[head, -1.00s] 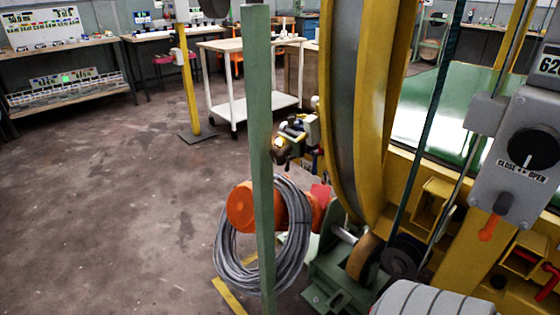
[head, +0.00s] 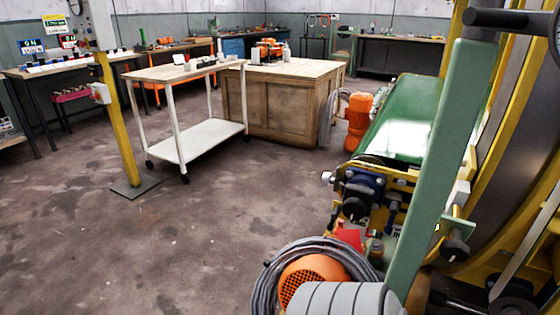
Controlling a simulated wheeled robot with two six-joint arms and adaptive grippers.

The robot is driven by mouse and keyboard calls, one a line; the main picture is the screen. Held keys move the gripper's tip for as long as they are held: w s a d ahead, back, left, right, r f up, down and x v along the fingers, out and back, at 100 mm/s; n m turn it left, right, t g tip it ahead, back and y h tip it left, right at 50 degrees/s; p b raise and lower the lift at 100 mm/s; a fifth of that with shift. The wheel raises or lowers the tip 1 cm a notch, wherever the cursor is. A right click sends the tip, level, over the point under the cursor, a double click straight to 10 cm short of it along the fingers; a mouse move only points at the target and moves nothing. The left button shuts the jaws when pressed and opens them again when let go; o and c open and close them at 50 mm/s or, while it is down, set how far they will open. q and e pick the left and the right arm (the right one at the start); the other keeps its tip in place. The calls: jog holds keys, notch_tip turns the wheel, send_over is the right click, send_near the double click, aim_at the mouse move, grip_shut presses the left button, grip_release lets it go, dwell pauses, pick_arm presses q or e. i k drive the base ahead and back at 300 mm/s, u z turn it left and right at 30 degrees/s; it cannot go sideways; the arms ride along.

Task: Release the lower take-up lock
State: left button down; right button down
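Neither of my grippers is in view. No part is labelled as the lower take-up lock, and I cannot tell which part it is. At the near end of the green conveyor belt (head: 405,125) a dark blue and black assembly (head: 360,190) has a round black knob. Another black knob (head: 455,247) sits lower right, beside the slanted green post (head: 440,160), which hides part of the machine. A small red part (head: 350,238) lies below the assembly.
An orange motor (head: 315,277) with a grey cable coil (head: 268,285) around it stands low in front. A large yellow-edged ring (head: 530,130) fills the right. A trolley (head: 205,140), wooden cabinet (head: 275,105) and yellow post (head: 118,130) stand further back. The floor (head: 220,230) at left is clear.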

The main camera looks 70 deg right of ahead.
aim_at(335, 215)
jog(key=i, duration=0.4)
jog(key=z, duration=3.8)
jog(key=i, duration=0.5)
jog(key=u, duration=0.05)
